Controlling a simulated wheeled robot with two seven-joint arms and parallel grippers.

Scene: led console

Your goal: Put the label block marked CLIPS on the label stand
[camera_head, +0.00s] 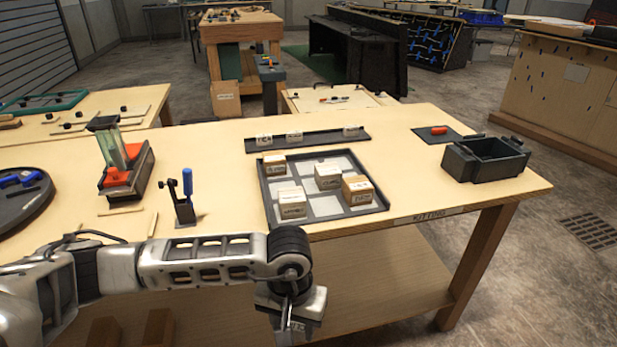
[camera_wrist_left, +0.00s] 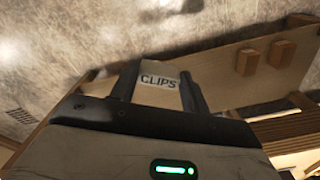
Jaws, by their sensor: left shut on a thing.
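My left gripper (camera_head: 291,318) hangs in front of the workbench, low in the head view. In the left wrist view my left gripper (camera_wrist_left: 160,88) is shut on a pale label block (camera_wrist_left: 161,86) whose face reads CLIPS. The block sits between the two dark fingers, with bench wood and floor behind it. A long dark strip (camera_head: 330,138), which looks like the label stand, lies behind the tray on the bench. My right gripper is not in view.
A dark compartment tray (camera_head: 384,206) with several cardboard boxes lies nearest the gripper. A black bin (camera_head: 487,160) and a mat with an orange item (camera_head: 439,130) are at the right. A blue-handled tool (camera_head: 187,182) stands upright at the left. The bench's front edge lies behind my left arm.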

